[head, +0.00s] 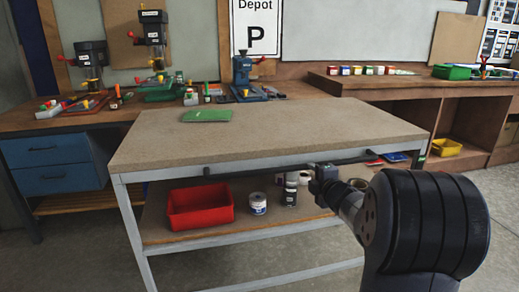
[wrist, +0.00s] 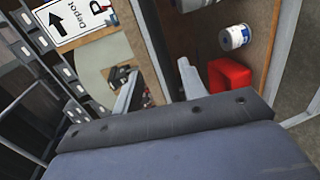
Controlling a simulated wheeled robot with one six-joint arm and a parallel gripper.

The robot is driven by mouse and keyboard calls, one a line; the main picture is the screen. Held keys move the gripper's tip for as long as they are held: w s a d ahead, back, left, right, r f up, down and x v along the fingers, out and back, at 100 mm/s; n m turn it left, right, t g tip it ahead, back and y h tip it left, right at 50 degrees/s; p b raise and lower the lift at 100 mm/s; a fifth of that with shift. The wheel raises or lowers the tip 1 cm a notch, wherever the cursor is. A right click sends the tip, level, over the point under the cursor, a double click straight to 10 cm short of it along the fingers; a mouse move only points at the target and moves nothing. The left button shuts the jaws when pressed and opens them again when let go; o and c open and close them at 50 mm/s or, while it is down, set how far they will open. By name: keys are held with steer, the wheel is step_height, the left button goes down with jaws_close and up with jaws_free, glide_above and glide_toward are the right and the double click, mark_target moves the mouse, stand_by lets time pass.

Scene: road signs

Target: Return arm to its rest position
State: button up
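My arm reaches in from the lower right of the head view, with its large dark rounded joint nearest the camera. Its thinner wrist end, with my gripper (head: 325,173), is in front of the near edge of the workbench (head: 265,137). No object shows in the gripper.
A green flat item (head: 208,115) lies on the workbench. A red bin (head: 200,205) and several cans, including a white one (head: 258,204), stand on its lower shelf. Behind are a parking sign (head: 256,27) and a tool counter. Open floor shows at the lower right.

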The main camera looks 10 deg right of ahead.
mark_target(303, 168)
steer(key=w, duration=0.3)
steer(key=w+f, duration=0.1)
steer(key=w, duration=0.2)
steer(key=w+f, duration=0.1)
steer(key=w, duration=0.2)
steer(key=shift+w+a, duration=0.15)
steer(key=shift+w, duration=0.1)
steer(key=shift+s, duration=0.45)
steer(key=shift+w, duration=0.1)
